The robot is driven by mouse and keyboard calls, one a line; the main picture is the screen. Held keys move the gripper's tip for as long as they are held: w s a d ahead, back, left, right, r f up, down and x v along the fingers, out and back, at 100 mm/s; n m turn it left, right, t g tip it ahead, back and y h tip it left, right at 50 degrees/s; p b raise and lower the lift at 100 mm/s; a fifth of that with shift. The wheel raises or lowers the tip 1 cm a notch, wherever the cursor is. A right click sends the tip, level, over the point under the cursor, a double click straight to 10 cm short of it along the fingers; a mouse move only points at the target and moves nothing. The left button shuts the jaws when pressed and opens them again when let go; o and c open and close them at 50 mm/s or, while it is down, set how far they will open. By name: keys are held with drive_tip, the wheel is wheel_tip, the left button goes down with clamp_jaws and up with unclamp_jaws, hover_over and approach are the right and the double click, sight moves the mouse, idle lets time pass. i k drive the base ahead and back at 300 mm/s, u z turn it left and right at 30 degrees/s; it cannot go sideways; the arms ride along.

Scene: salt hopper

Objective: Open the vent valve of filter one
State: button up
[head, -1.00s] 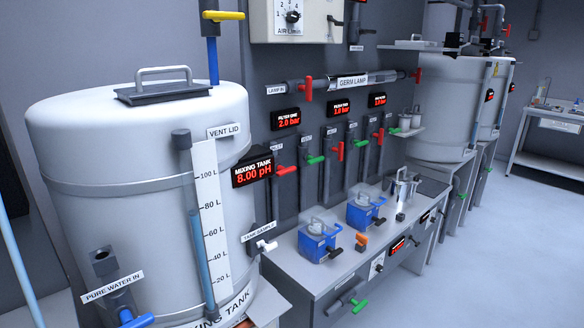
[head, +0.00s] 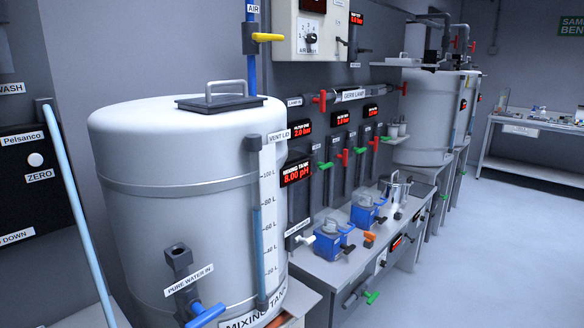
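The filter one display (head: 303,128) reads 2.0 bar on the wall behind the mixing tank. Below the row of displays are pipes with small valve handles, among them a green one (head: 325,166) and a red one (head: 343,157). Their labels are too small to read, so I cannot tell which is the filter one vent valve. The tank partly hides the near pipes. My gripper is not in view.
The large white mixing tank (head: 170,160) stands in front at left, its display (head: 296,172) reading 8.00 pH. The grey bench (head: 335,278) runs along the wall behind it. Open floor (head: 480,255) lies to the right. A black panel (head: 32,190) is at far left.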

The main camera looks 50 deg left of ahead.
sight(322, 167)
drive_tip(key=u, duration=1.25)
